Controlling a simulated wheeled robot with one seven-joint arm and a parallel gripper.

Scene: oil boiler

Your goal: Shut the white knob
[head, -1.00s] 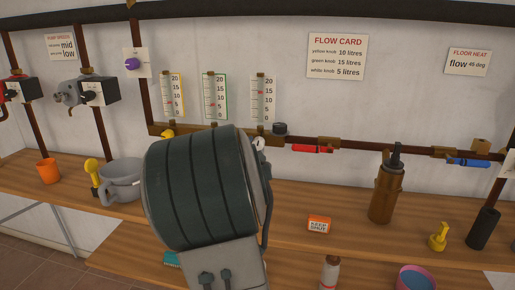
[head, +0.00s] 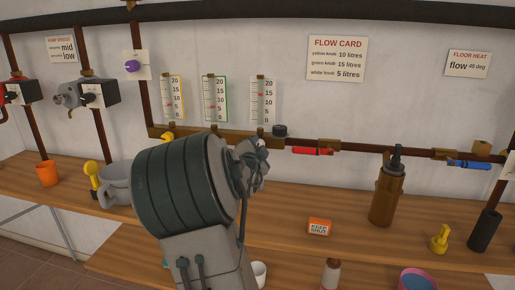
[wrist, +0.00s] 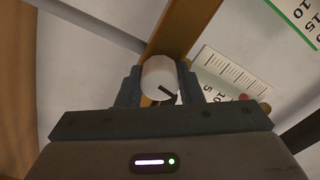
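The white knob (wrist: 159,78) sits on the brown pipe below the white gauge (wrist: 230,75) in the wrist view. It is round and pale, with a black pointer mark slanting to the lower right. My gripper (wrist: 159,80) has one finger on each side of it, with no clear gap. In the head view my gripper (head: 256,158) is at the pipe under the white gauge (head: 263,100) and hides the white knob. The gauge's red marker looks near its middle. The flow card (head: 337,60) reads white knob 5 litres.
The yellow knob (head: 168,137) is left on the same pipe; my arm hides the green knob's place.

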